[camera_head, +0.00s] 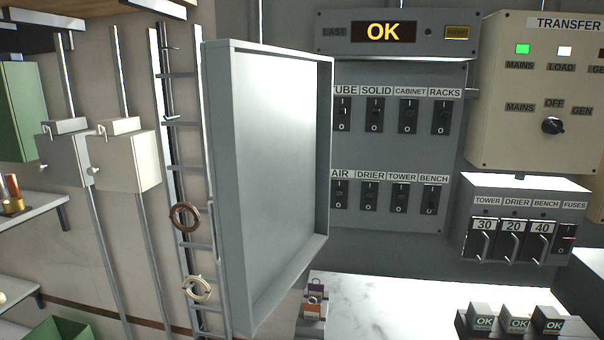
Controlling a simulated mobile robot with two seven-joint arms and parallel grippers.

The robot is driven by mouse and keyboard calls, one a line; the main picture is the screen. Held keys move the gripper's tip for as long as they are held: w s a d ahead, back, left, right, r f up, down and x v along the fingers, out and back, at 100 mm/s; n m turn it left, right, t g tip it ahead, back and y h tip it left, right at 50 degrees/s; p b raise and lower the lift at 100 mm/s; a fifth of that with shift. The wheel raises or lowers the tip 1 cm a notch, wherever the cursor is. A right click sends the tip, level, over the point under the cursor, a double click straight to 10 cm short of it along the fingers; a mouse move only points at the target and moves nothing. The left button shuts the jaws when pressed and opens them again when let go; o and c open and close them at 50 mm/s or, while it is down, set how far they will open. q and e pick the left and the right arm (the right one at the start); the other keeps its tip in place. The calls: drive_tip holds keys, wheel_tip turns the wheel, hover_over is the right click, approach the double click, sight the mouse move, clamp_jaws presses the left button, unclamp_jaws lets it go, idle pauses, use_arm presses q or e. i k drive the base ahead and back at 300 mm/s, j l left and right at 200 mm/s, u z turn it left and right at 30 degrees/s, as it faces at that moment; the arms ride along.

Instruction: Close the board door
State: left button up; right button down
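The board door (270,165) is a grey metal panel with a raised rim. It stands open, swung out toward me on the left side of the switch board (400,150). Its inner face shows, and it hides the board's left edge. The board carries two rows of black switches, labelled TUBE, SOLID, CABINET, RACKS above and AIR, DRIER, TOWER, BENCH below. Neither of my grippers shows in the head view.
An OK display (383,32) sits above the board. A cream transfer box (540,90) and a fuse box (520,225) are to the right. A white counter (385,300) lies below. A cable ladder (185,150) and cream box (125,160) stand left of the door.

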sight(268, 108)
drive_tip(key=i+j+z, duration=0.1)
drive_tip(key=j+z, duration=0.15)
drive_tip(key=z, duration=0.2)
drive_tip(key=j+z, duration=0.3)
drive_tip(key=z, duration=0.15)
drive_tip(key=j+z, duration=0.35)
drive_tip(key=j, duration=1.1)
drive_tip(key=k+j, duration=0.1)
drive_tip(key=j, duration=0.45)
